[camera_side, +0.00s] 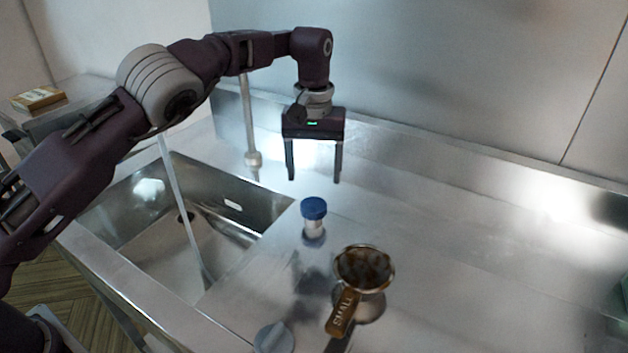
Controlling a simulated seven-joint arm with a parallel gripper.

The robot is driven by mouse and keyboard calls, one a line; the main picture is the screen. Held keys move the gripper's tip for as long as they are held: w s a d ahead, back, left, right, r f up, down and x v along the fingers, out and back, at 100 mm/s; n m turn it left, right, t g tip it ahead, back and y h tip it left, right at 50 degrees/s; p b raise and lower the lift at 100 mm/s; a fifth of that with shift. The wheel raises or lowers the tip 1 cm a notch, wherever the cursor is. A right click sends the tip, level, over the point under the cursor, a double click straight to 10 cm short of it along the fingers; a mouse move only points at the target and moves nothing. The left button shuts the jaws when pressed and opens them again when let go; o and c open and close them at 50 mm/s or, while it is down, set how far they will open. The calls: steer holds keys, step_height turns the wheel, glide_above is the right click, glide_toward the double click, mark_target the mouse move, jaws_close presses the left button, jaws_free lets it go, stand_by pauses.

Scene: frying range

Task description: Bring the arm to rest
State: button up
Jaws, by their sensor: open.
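My gripper (314,181) hangs from my arm above the steel counter (470,270), fingers pointing down. Its two dark fingers are apart with nothing between them. In the picture it is above a small jar with a blue lid (313,208), which stands upright on the counter. The gripper appears clear of the jar and of the counter. My arm reaches in from the left, over the sink.
A sink basin (150,235) with a faucet pipe (249,120) lies left. A brown-topped metal vessel (365,268) with a handle labelled SMALL (342,312) stands front right. A grey disc (273,338) lies near the front.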

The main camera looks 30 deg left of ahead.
steer(key=s+a+r+t+h, duration=0.1)
steer(key=s+a+r, duration=0.2)
steer(key=r, duration=0.3)
steer(key=s+a+r+t+h, duration=0.1)
steer(key=s+a+r, duration=0.2)
steer(key=r, duration=0.3)
steer(key=s+a+r+m+t, duration=0.1)
steer(key=s+a+r, duration=0.1)
steer(key=s, duration=0.9)
steer(key=s+a+r+m+t, duration=0.1)
steer(key=s+r, duration=0.2)
steer(key=s, duration=0.9)
steer(key=shift+a+r+m, duration=0.2)
steer(key=shift+a+m, duration=0.1)
steer(key=shift+a, duration=0.05)
steer(key=s+f, duration=0.1)
steer(key=s, duration=0.1)
steer(key=s+f+m+t+y, duration=0.1)
steer(key=s+f, duration=0.1)
steer(key=s, duration=0.1)
steer(key=s+f+m+y, duration=0.1)
steer(key=s+f, duration=0.1)
steer(key=s, duration=0.1)
steer(key=shift+s+a+t, duration=0.2)
steer(key=shift+a+t, duration=0.1)
steer(key=shift+a, duration=0.1)
steer(key=shift+c, duration=0.6)
steer(key=shift+s+f, duration=0.3)
steer(key=c, duration=0.8)
